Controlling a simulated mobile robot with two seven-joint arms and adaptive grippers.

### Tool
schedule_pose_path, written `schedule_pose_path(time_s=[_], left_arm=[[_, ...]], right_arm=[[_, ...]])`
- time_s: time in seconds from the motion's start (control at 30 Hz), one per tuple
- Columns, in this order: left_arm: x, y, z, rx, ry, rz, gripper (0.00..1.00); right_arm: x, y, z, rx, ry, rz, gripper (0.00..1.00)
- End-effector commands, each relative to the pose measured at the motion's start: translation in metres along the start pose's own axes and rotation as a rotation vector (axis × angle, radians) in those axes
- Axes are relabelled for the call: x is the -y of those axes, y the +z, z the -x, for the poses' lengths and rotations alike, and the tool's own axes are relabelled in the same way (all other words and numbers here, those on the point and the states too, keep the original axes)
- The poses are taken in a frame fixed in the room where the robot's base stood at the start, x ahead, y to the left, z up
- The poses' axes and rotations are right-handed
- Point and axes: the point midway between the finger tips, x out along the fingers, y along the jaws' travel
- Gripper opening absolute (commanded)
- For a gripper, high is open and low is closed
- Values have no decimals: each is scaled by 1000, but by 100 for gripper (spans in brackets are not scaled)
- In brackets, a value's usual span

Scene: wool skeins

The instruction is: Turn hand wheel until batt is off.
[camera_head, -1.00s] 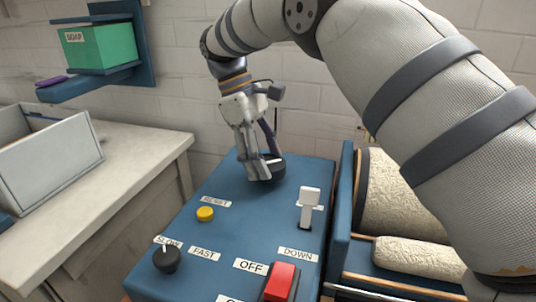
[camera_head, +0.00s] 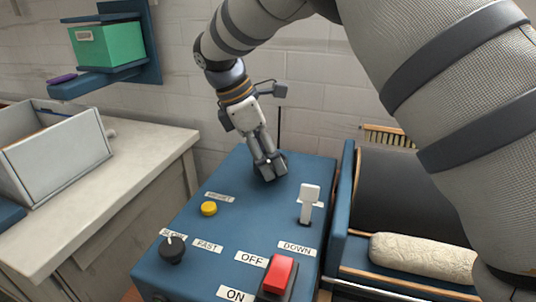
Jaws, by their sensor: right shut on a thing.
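My right gripper (camera_head: 267,162) reaches down to the far end of the blue control box and is shut on the dark hand wheel (camera_head: 280,165). The fingers hide most of the wheel. To the right of the box, the large drum (camera_head: 395,185) shows a dark, bare surface. A cream, textured wool roll (camera_head: 425,258) lies in front of the drum, apart from its visible surface. My right arm covers the right part of the drum. My left gripper is out of view.
The blue box (camera_head: 228,240) carries a yellow button (camera_head: 208,208), a black speed knob (camera_head: 172,250), a white lever (camera_head: 308,203) and a red switch (camera_head: 279,275). A grey bin (camera_head: 55,155) stands on the left counter. A green soap box (camera_head: 105,45) sits on a shelf.

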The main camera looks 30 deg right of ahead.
Motion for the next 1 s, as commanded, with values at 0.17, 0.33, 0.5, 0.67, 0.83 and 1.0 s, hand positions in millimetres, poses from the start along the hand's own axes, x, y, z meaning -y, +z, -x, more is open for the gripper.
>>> schedule_pose_path(time_s=[0.17, 0.33, 0.5, 0.67, 0.83, 1.0], left_arm=[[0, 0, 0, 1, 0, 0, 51], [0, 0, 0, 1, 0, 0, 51], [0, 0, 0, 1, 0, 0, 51], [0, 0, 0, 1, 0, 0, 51], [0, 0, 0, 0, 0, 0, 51], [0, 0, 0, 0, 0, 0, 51]], right_arm=[[1, 0, -1, 0, 3, 14, 31], [1, 0, -1, 0, 4, 16, 31], [0, 0, -1, -1, 4, 15, 31], [0, 0, -1, 0, 4, 15, 79], [0, 0, 0, -1, 5, 14, 79], [-1, 0, 10, -1, 9, 13, 79]])
